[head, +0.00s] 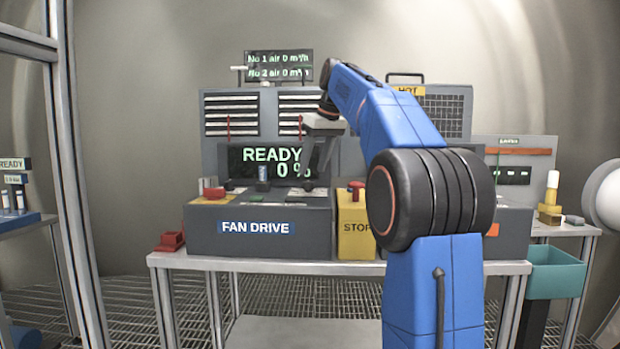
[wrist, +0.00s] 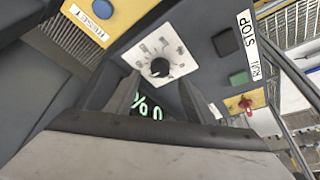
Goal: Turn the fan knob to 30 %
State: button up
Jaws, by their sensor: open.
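The fan knob (wrist: 160,67) is a round black knob on a white dial plate (wrist: 178,48) with printed marks. It sits between and just beyond the fingertips of my gripper (wrist: 159,78), which is open and empty. I cannot tell in the wrist view whether the fingers touch it. In the head view my gripper (head: 316,158) hangs over the right part of the fan drive console (head: 205,238). The console's display (head: 272,162) reads READY 0 %; part of it shows upside down in the wrist view (wrist: 148,108).
In the wrist view a blue button (wrist: 103,8) by a RESET label, a black button (wrist: 225,42) and a green button (wrist: 238,77) lie around the dial. A red object (head: 170,241) lies at left.

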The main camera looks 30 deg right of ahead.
aim_at(308, 182)
jog(key=shift+x, duration=2.3)
jog(key=c, duration=1.1)
